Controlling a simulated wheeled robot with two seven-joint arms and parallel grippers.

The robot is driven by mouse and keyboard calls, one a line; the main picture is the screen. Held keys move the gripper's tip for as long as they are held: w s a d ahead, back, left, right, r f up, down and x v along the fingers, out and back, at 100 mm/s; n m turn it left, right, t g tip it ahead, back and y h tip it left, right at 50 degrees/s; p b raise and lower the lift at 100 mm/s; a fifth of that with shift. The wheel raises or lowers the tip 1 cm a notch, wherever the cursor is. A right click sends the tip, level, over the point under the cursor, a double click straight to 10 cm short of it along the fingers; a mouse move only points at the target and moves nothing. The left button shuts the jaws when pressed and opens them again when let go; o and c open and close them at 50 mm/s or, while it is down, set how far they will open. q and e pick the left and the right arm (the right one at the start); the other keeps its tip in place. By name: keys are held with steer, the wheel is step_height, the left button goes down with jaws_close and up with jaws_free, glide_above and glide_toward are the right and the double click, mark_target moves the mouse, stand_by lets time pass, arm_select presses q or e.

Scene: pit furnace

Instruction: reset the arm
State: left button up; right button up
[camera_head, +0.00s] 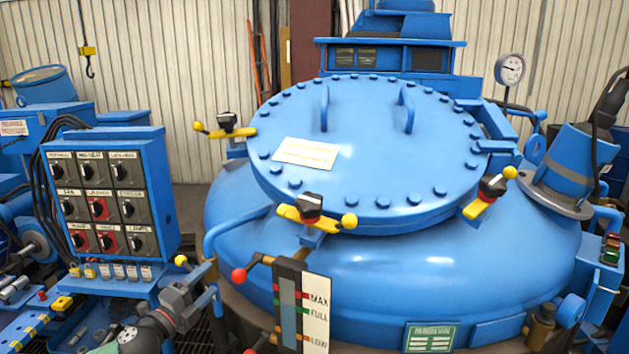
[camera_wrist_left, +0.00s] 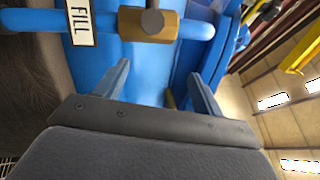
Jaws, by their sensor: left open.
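My left arm (camera_head: 150,331) comes in from the bottom left of the head view. Its gripper (camera_head: 207,285) is beside a blue pipe at the lower left of the furnace vessel. In the left wrist view the two blue fingers (camera_wrist_left: 160,88) are apart, with nothing held between them. Beyond them is a blue pipe (camera_wrist_left: 35,19) with a brass fitting (camera_wrist_left: 145,27) and a white FILL tag (camera_wrist_left: 80,22). My right gripper is not in view.
The blue vessel (camera_head: 400,270) with its bolted lid (camera_head: 370,150) fills the middle. A level gauge (camera_head: 290,300) with a red-knobbed lever (camera_head: 240,274) stands close right of my left gripper. A switch panel (camera_head: 105,200) with padlocks below stands on the left.

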arm_select(q)
steer(key=s+a+f+n+g+y, duration=0.3)
steer(key=s+a+f+n+y, duration=0.3)
steer(key=f, duration=0.4)
steer(key=s+a+f+n+g+y, duration=0.2)
steer(key=s+a+f+n+y, duration=0.3)
steer(key=s+f, duration=0.45)
steer(key=s+a+f+n+g+y, duration=0.25)
steer(key=s+f+g, duration=0.3)
steer(key=s, duration=0.55)
steer(key=s+a+f+n+g+y, duration=0.15)
steer(key=s+a+f+g, duration=0.35)
steer(key=s, duration=0.7)
steer(key=s+d+f+n+h, duration=0.1)
steer(key=d+n+h, duration=0.2)
steer(key=d, duration=1.2)
steer(key=s+d+f+n+h, duration=0.1)
steer(key=d+n+h, duration=0.3)
steer(key=d, duration=1.1)
steer(key=shift+d+f+n+h+p, duration=0.15)
steer(key=shift+f+n+h+p, duration=0.15)
steer(key=shift+p, duration=0.1)
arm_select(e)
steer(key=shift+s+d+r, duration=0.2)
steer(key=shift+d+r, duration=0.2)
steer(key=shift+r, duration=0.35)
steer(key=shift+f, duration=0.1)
